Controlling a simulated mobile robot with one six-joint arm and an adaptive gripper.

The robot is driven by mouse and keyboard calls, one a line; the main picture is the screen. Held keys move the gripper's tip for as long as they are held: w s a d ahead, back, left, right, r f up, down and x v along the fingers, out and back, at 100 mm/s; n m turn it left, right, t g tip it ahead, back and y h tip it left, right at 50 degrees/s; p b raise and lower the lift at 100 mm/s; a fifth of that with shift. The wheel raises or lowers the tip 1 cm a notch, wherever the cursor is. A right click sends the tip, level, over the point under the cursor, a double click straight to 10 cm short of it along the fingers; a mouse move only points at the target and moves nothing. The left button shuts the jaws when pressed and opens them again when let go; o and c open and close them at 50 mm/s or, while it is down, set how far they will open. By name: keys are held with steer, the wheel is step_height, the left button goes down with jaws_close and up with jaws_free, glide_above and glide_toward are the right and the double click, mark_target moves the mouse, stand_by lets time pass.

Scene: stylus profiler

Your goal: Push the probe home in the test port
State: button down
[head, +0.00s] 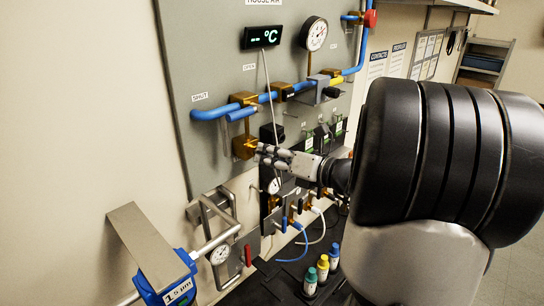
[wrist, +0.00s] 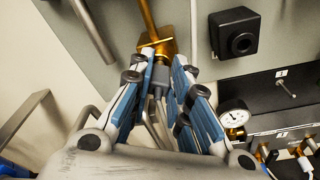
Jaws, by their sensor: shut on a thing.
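My gripper (head: 264,151) is shut on the probe and holds it at the brass test port (head: 244,147) on the grey panel. In the wrist view the grey probe (wrist: 159,80) lies between the blue finger pads of my gripper (wrist: 163,70). Its front end meets the test port (wrist: 158,47), which has an upright brass pipe above it. I cannot tell how deep the tip sits. A thin pale cable (head: 267,85) hangs from the °C display (head: 262,37) down to my gripper. In the head view the fingers hide most of the probe.
A black square socket (wrist: 237,33) is right of the port. Blue pipes (head: 210,114) and a dial gauge (head: 313,33) are above. A small gauge (wrist: 234,113) and a manifold with hoses are at lower right. A blue filter housing (head: 168,279) stands lower left.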

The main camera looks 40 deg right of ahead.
steer(key=shift+w, duration=0.5)
steer(key=c, duration=1.4)
jaws_free()
steer(key=shift+c, duration=0.6)
steer(key=s+p, duration=0.1)
steer(key=s, duration=0.6)
steer(key=shift+d, duration=0.2)
steer(key=s+d+r, duration=0.1)
steer(key=s+d, duration=0.1)
steer(key=s, duration=0.9)
steer(key=shift+s+r, duration=0.25)
steer(key=shift+s, duration=0.15)
